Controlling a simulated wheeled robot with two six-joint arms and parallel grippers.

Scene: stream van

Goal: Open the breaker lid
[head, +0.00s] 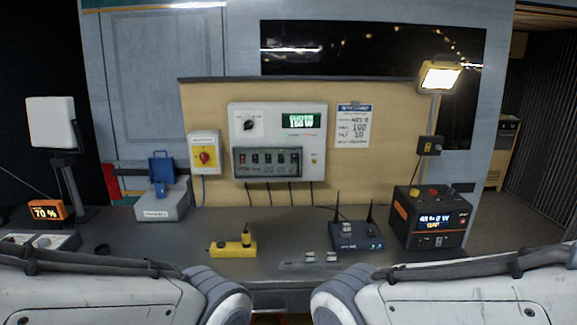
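A pale grey breaker panel (312,130) is fixed to the tan board on the back wall, in the upper middle of the head view. Its lower part has a row of several dark switches behind what looks like a grey-framed, see-through breaker lid (267,171). The lid appears to lie down flat over the switches; its hinge and any handle are too small to make out. Only my arm links show, at the lower left and lower right edges. Neither gripper is in view, and nothing of mine touches the panel.
A grey bench (290,225) runs below the panel. On it are a grey box with a raised blue cover (161,165), a yellow block (233,246), a router (356,235) and a black-orange power unit (430,217). A red-knobbed yellow switch (205,157) is left of the panel.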

